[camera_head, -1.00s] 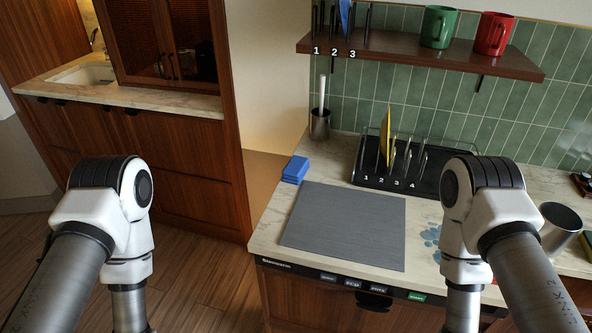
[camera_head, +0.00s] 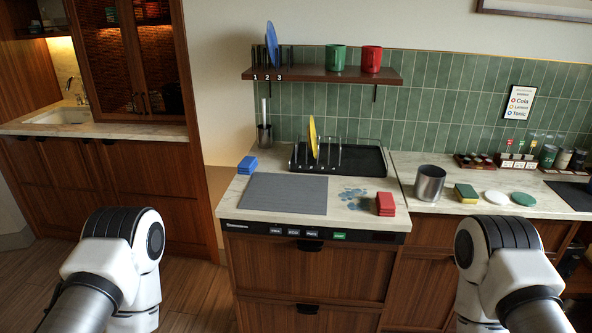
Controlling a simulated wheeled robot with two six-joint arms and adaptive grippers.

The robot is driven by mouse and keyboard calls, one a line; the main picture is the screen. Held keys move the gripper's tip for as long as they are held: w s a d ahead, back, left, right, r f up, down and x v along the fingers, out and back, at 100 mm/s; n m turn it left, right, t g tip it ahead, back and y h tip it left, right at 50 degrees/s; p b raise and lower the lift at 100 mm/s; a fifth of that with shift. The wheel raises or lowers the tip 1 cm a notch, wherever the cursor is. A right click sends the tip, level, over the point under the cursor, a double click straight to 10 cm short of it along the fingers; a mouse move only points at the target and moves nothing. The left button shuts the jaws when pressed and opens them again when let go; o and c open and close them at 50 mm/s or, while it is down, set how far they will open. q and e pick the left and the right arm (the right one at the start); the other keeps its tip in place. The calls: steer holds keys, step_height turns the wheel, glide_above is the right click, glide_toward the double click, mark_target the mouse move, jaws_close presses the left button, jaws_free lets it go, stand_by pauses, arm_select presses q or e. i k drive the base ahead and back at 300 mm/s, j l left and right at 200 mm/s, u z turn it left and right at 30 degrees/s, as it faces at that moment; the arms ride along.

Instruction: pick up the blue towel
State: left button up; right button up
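The blue towel (camera_head: 247,165) is a small folded stack at the back left corner of the counter, behind the grey mat (camera_head: 285,194). It lies apart from both of my arms. My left arm and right arm rise from the bottom of the head view on either side of the counter. Both grippers are out of view, so their state does not show.
A red folded towel (camera_head: 385,204) sits at the counter's front right, near a blue spill (camera_head: 356,197). A black dish rack (camera_head: 340,159) holds a yellow plate (camera_head: 313,137). A metal cup (camera_head: 430,183) and sponge (camera_head: 466,193) stand further right. A utensil holder (camera_head: 264,135) stands behind the blue towel.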

mark_target(249, 164)
steer(key=i+j+z, duration=0.15)
steer(key=z, duration=0.3)
steer(key=i+j+z, duration=0.1)
steer(key=j+z, duration=0.3)
steer(key=i+j+z, duration=0.1)
steer(key=j+z, duration=1)
steer(key=z, duration=0.2)
